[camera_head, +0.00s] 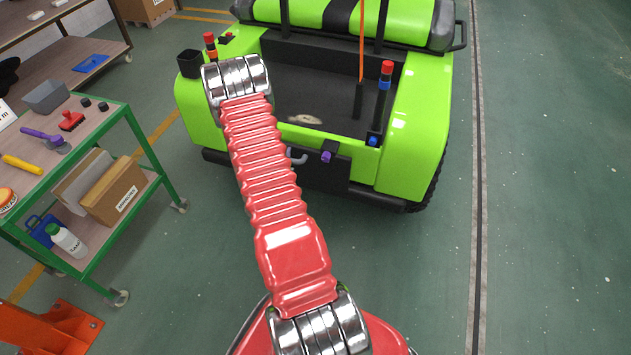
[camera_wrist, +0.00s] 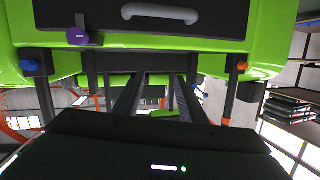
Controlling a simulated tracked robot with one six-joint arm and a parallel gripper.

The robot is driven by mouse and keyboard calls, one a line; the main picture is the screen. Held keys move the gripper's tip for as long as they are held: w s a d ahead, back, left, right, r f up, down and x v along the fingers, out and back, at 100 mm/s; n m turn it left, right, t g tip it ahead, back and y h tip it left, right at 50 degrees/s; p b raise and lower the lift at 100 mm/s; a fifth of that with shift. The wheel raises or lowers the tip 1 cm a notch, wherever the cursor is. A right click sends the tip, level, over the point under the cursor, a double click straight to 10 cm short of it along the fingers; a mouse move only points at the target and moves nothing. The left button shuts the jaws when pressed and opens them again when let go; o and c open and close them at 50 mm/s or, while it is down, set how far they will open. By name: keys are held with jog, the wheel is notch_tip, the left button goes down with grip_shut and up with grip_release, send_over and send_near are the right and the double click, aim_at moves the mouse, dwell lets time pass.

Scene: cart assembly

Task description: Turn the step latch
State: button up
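The step latch appears as a purple knob (camera_head: 327,156) on a black bracket at the top edge of the dark step panel (camera_head: 325,175), low on the green cart's rear. In the wrist view, which shows the cart upside down, the purple knob (camera_wrist: 77,37) is at upper left, beside the dark panel (camera_wrist: 185,28) with its grey handle (camera_wrist: 160,13). A black housing (camera_wrist: 150,145) with small lights, apparently part of my gripper, fills the bottom of that view, apart from the knob.
A green-framed trolley (camera_head: 150,145) with tools and boxes stands at left. The floor to the right is clear.

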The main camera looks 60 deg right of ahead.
jog(key=s+f+g+h, duration=0.1)
jog(key=s+f, duration=0.3)
jog(key=s, duration=0.3)
jog(key=s+f+m+g+h, duration=0.1)
jog(key=s+f+g+h, duration=0.1)
jog(key=s, duration=0.4)
jog(key=shift+s+d+f, duration=0.35)
jog(key=shift+d+f, duration=0.1)
jog(key=shift+f, duration=0.4)
jog(key=shift+d, duration=0.15)
